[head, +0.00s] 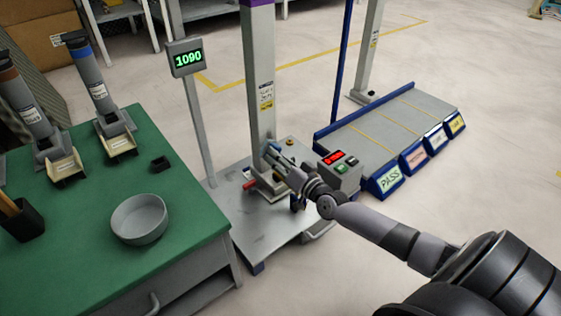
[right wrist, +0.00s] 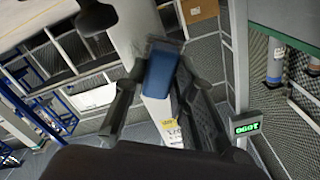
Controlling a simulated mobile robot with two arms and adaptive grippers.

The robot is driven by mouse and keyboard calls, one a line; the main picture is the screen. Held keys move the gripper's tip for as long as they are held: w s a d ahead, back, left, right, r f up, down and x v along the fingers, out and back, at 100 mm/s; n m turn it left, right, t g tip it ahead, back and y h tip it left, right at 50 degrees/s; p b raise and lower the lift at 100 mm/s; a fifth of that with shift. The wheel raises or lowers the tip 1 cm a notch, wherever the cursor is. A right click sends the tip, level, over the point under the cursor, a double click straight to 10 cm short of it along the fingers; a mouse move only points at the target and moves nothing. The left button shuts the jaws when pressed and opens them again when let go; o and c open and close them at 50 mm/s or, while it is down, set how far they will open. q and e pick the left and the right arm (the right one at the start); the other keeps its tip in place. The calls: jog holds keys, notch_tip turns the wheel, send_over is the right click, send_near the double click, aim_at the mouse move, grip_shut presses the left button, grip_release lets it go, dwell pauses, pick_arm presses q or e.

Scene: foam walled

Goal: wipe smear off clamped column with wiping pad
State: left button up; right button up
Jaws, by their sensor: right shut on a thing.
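The grey column (head: 260,65) stands upright on a low metal base plate (head: 237,228), with a label on its front face. Its foot sits in a clamp (head: 270,186) with a red handle (head: 250,184). My right gripper (head: 280,158) reaches in from the right at the column's lower part. In the right wrist view its fingers (right wrist: 160,95) are shut on a blue wiping pad (right wrist: 160,75), held in front of the column (right wrist: 137,30). I cannot tell whether the pad touches the column. No smear can be made out. My left gripper is not in view.
A control box (head: 338,168) with a red display stands right of the clamp. A post display (head: 188,58) reads 1090. The green bench (head: 180,207) at left holds a round grey dish (head: 139,219) and dispensers. A blue-edged rack (head: 390,130) lies at right.

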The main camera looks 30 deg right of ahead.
jog(key=shift+w+a+b, duration=0.1)
jog(key=shift+w+b, duration=0.2)
jog(key=shift+w, duration=0.65)
dwell(0.5)
